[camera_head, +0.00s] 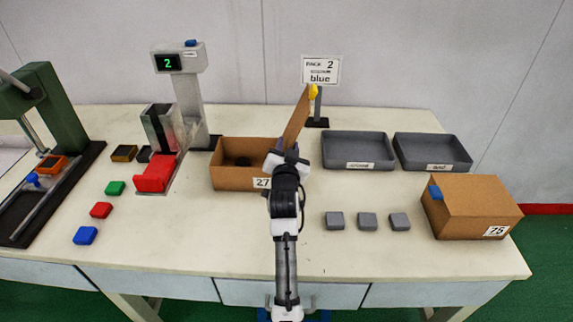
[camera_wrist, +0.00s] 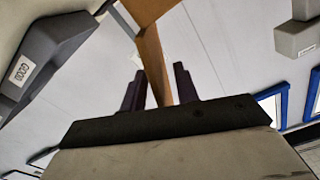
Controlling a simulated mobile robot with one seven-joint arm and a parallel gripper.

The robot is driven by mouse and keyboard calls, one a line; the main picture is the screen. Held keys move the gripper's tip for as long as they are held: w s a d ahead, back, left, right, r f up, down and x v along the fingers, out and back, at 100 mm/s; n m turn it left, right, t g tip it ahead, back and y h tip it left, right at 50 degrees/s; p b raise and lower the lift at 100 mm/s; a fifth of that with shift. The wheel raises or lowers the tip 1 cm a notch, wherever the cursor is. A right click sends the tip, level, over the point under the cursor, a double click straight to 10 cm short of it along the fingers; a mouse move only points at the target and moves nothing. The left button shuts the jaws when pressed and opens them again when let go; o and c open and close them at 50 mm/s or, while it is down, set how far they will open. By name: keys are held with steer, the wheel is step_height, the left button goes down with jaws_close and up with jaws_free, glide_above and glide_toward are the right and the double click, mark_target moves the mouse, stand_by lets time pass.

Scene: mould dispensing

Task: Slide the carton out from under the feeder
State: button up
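The open brown carton (camera_head: 228,180), labelled 27, stands on the table just right of the feeder (camera_head: 186,95), a grey tower with a green "2" display and a red tray (camera_head: 155,174). A dark round item lies inside the carton. A cardboard flap (camera_head: 297,118) stands up, tilted, at its right side. My gripper (camera_head: 289,157) is at the carton's right end and hides part of that wall. In the wrist view, my gripper's dark fingers (camera_wrist: 160,88) are apart, with a strip of cardboard (camera_wrist: 153,58) running between them. I cannot tell whether they touch it.
Two grey trays (camera_head: 357,165) (camera_head: 432,167) and a sign (camera_head: 321,70) reading blue stand behind. Three grey blocks (camera_head: 367,221) and a carton (camera_head: 470,210) labelled 75 are to the right. Coloured blocks (camera_head: 101,210) and a green press (camera_head: 62,105) are left.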

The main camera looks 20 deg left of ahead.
steer(key=b+v, duration=0.3)
steer(key=v, duration=0.9)
steer(key=shift+s, duration=0.25)
steer(key=shift+r, duration=0.1)
